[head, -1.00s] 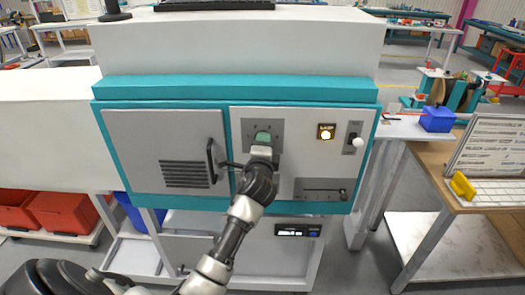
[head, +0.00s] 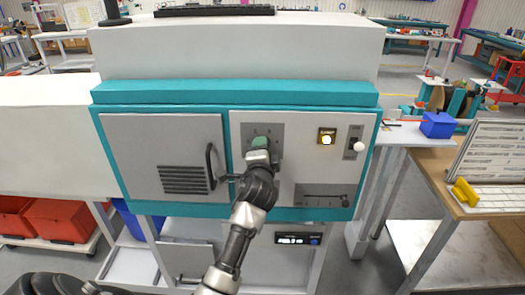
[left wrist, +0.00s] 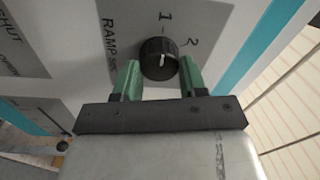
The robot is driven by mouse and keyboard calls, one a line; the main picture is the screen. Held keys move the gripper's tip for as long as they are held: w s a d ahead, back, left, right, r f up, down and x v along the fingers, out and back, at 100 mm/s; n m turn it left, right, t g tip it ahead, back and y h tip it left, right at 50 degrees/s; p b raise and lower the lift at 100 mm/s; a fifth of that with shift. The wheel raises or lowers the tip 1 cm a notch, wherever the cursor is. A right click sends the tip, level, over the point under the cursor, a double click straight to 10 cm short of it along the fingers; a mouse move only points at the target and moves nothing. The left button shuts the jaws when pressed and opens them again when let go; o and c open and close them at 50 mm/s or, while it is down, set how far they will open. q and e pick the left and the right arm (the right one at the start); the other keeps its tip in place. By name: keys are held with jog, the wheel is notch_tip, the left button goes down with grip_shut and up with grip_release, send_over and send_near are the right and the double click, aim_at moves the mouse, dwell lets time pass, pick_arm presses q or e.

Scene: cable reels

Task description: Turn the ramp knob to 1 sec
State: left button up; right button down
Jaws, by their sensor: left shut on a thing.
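The ramp knob (left wrist: 158,60) is a round black dial with a white pointer line, on a grey plate marked "RAMP sec". In the left wrist view the line points up, roughly at the "1"; the "2" is to the right. My left gripper (left wrist: 161,72) has its green fingers on either side of the knob and is shut on it. In the head view my left gripper (head: 260,146) is at the grey plate (head: 276,135) on the machine front and hides the knob. My right gripper is not in view.
A door handle (head: 211,165) stands out to the left, close to my arm. A blue bin (head: 437,125) is on the right bench.

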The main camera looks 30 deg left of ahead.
pick_arm(q)
jog(key=o, duration=0.9)
jog(key=shift+s+d, duration=0.1)
jog(key=b+v, duration=0.2)
jog(key=v, duration=0.8)
jog(key=shift+s+d+b, duration=0.2)
jog(key=shift+s+b, duration=0.05)
jog(key=shift+b, duration=0.05)
